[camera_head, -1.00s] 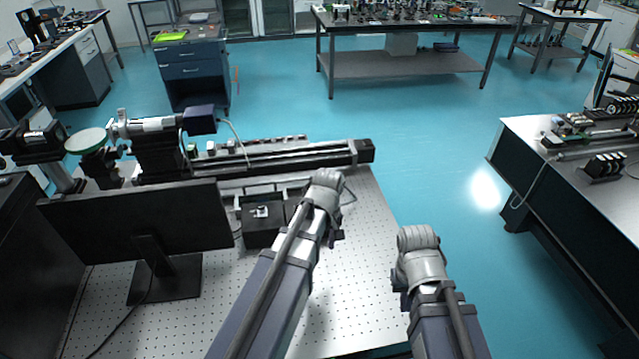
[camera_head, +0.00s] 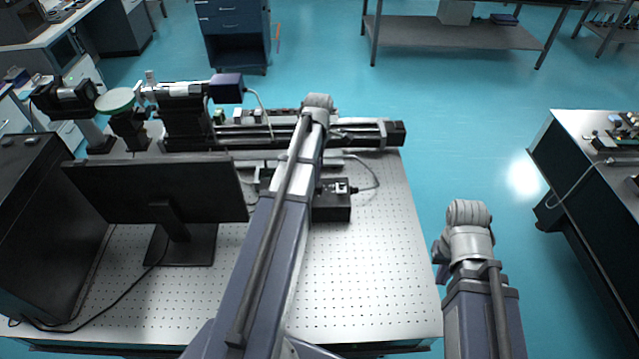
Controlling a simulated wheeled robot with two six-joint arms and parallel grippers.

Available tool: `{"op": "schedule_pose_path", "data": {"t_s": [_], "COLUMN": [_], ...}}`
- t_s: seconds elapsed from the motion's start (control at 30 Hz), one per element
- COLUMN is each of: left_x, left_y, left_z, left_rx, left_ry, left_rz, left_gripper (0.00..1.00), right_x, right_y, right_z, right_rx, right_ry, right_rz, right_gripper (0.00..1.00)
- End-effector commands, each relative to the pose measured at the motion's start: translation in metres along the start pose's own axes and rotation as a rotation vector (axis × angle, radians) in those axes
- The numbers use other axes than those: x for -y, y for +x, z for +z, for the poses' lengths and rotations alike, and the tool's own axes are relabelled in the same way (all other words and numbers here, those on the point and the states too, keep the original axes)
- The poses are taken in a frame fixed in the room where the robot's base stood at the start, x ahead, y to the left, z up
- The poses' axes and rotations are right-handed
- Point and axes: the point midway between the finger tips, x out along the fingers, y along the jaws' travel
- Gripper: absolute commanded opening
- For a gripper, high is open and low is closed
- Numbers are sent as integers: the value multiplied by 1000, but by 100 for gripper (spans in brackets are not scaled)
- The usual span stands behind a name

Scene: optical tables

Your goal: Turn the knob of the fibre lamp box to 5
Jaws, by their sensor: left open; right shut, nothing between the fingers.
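A low black box (camera_head: 332,207) stands on the perforated table, with a small white-and-black fitting and a cable at its upper right. It may be the fibre lamp box; no knob or number can be made out. My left arm reaches across the table and covers the box's left part. Its wrist end lies beyond the box, over the long rail, and its gripper fingers are hidden. My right arm's wrist end is right of the table's edge, over the floor; its fingers are hidden too.
A monitor (camera_head: 155,190) stands left of my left arm. A long black rail (camera_head: 365,134) with optical parts runs along the back. The perforated tabletop (camera_head: 375,265) is clear at the front right. Another table (camera_head: 590,190) stands at the right across open floor.

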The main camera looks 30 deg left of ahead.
Motion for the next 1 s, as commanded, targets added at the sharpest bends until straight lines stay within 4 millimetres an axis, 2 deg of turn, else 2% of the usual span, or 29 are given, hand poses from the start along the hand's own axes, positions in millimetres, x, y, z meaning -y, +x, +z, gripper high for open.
{"op": "schedule_pose_path", "data": {"t_s": [0.03,0.3,0.5,0.87,1.0], "left_x": [0,0,0,0,0], "left_y": [10,44,64,67,67], "left_z": [0,0,0,0,0], "left_rx": [0,0,0,0,0], "left_ry": [1,2,2,2,2], "left_rz": [0,0,0,0,0], "left_gripper": [64,64,64,64,52], "right_x": [1,4,6,6,6], "right_y": [9,43,64,66,66], "right_z": [-1,-3,-4,-4,-4], "right_rx": [0,0,0,0,0], "right_ry": [-1,-8,-8,-7,-7], "right_rz": [0,2,2,2,2], "right_gripper": [0,0,0,0,0]}}
